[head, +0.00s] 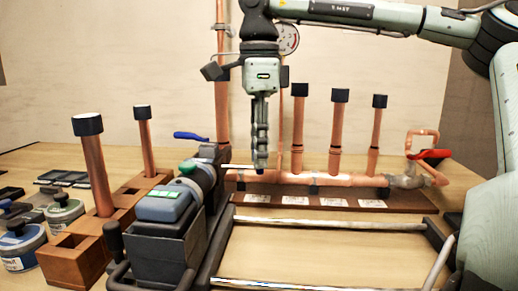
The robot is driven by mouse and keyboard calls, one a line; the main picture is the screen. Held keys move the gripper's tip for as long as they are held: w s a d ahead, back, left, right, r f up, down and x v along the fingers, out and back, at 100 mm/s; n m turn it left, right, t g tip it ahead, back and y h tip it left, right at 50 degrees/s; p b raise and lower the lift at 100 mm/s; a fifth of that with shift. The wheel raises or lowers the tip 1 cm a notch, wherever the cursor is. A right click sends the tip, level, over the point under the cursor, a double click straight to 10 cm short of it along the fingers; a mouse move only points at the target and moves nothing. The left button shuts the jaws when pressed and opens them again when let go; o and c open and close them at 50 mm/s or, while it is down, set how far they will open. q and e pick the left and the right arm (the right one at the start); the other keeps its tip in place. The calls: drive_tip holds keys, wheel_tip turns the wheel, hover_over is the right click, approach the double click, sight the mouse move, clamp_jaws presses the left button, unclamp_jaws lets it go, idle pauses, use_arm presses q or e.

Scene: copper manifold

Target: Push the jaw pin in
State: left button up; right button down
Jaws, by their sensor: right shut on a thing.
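The pressing tool (164,206), with a dark body, a blue-grey top and a green button, stands left of centre. Its head (206,172) points toward the back right. A thin pale rod (238,167), which looks like the jaw pin, runs sideways from the head to my right gripper. My right gripper (260,168) points straight down just right of the head, its fingers closed at the rod's right end. The fingers hide that end, and how deep the rod sits in the head cannot be told. My left gripper is not in view.
A copper manifold (345,180) with several capped upright pipes lies behind and right of the gripper, with a red-handled valve (430,154) at its right end. A wooden block (121,209) with capped pipes and several tins (20,245) stand at left.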

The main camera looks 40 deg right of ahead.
drive_tip(key=shift+w+a, duration=0.9)
drive_tip(key=shift+w, duration=0.2)
drive_tip(key=c, duration=1.4)
unclamp_jaws()
drive_tip(key=shift+o, duration=0.2)
wheel_tip(320, 180, up, 12)
